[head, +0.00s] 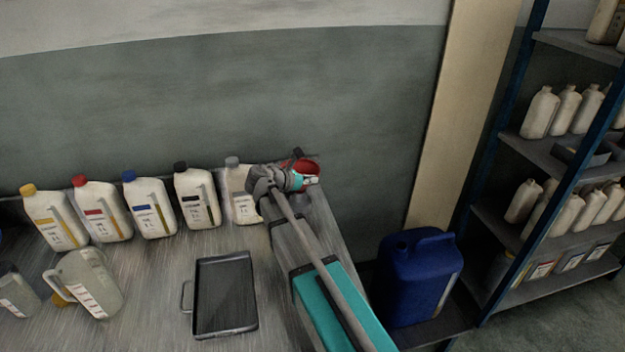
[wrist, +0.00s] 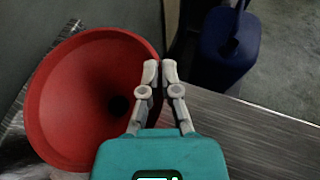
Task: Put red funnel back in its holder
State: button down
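The red funnel (head: 308,166) is at the far right corner of the workbench in the head view, partly hidden by my gripper (head: 304,180). In the wrist view the funnel (wrist: 75,90) fills the left side, its wide mouth facing the camera and a dark hole inside. My gripper's fingers (wrist: 160,75) are nearly together at the funnel's right rim, one finger on each side of it. They appear shut on the rim. A small dark grey round piece (head: 301,199) shows below the funnel; I cannot tell whether it is the holder.
A white bottle with a grey cap (head: 237,190) stands left of my gripper. Several more capped bottles line the wall. A dark tray (head: 225,295) and a jug (head: 88,285) are on the workbench. A blue canister (head: 418,275) stands right of it, beside a shelf rack (head: 560,160).

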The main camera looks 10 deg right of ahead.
jog(key=shift+f, duration=0.3)
jog(key=c, duration=0.7)
grip_release()
jog(key=shift+r, duration=0.15)
